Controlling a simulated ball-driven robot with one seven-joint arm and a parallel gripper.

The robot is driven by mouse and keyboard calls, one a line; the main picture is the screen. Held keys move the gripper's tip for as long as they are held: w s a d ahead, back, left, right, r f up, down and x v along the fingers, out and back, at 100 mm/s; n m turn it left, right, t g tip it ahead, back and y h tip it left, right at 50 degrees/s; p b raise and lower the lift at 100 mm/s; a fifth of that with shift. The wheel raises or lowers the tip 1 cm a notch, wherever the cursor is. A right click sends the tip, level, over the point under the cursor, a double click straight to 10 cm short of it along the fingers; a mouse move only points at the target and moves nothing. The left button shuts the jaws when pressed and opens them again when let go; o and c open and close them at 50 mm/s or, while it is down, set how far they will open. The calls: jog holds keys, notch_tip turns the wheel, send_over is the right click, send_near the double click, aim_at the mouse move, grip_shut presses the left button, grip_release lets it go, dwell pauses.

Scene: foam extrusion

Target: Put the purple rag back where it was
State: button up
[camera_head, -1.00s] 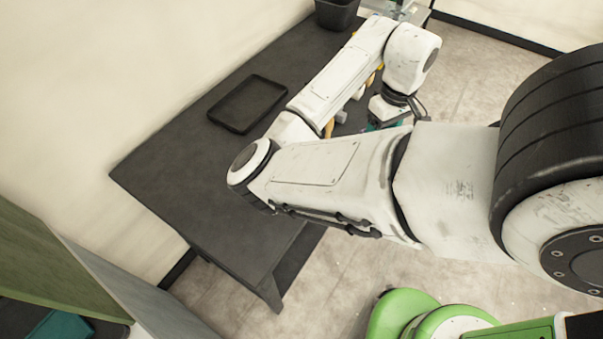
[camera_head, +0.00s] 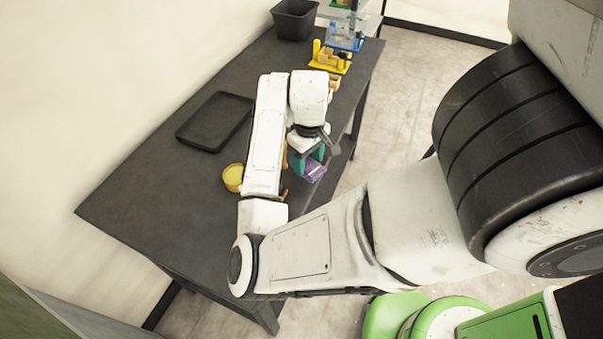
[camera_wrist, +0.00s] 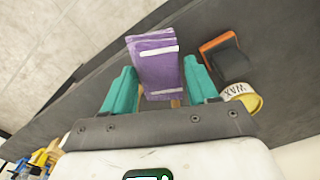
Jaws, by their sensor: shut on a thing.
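The purple rag (camera_wrist: 157,65) is a folded purple block with pale bands. It sits between the two teal fingers of my gripper (camera_wrist: 160,90) in the wrist view, and my gripper is shut on it. In the head view the rag (camera_head: 315,170) shows below the teal fingers of my gripper (camera_head: 308,160), over the near right edge of the dark table (camera_head: 150,200). I cannot tell whether the rag touches the table top. My forearm hides part of the table beside it.
A yellow tin marked WAX (camera_wrist: 243,97) and an orange-and-black tool (camera_wrist: 225,57) lie right of the gripper in the wrist view. A black tray (camera_head: 215,122), a black bin (camera_head: 295,20) and a yellow fixture (camera_head: 328,58) stand on the table. The table's left part is clear.

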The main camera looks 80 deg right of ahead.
jog(key=shift+w+f, duration=0.45)
jog(key=shift+f, duration=0.1)
jog(key=shift+w+f+p, duration=0.2)
jog(key=shift+f+p, duration=0.1)
jog(key=shift+f, duration=0.7)
jog(key=shift+w+f+p, duration=0.2)
jog(key=shift+f+p, duration=0.05)
jog(key=shift+f, duration=0.75)
jog(key=o, duration=0.8)
jog(key=shift+o, duration=0.2)
